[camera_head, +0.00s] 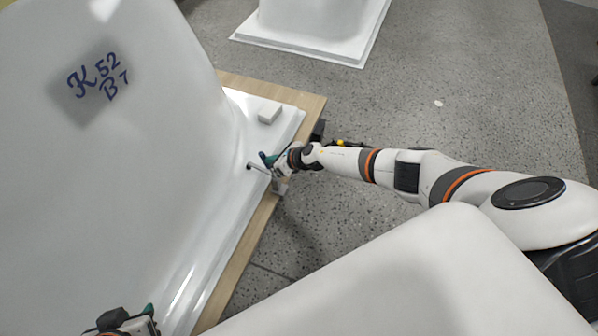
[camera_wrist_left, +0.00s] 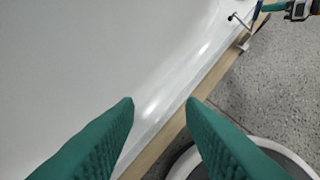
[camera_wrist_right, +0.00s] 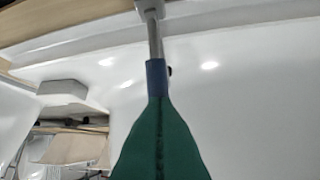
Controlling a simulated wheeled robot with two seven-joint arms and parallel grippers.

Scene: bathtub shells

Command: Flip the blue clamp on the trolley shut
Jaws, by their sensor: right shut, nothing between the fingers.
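The clamp sits on the rim of the white tub shell (camera_head: 165,150) at the wooden trolley edge (camera_head: 233,283). Its blue handle (camera_wrist_right: 156,78) on a metal bar (camera_wrist_right: 155,42) points down the right wrist view; the handle also shows upright in the left wrist view (camera_wrist_left: 258,10). A metal arm with a dark tip (camera_wrist_left: 230,17) reaches over the shell. My right gripper (camera_head: 268,161) is shut and empty, its green fingers at the handle's end; I cannot tell whether they touch. My left gripper (camera_wrist_left: 160,102) is open and empty, well apart from the clamp.
A white block (camera_head: 269,112) lies on the shell's flange beyond the clamp. Another white shell (camera_head: 315,25) stands at the back. A large white surface fills the lower foreground. The grey floor (camera_head: 430,70) is open on the right.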

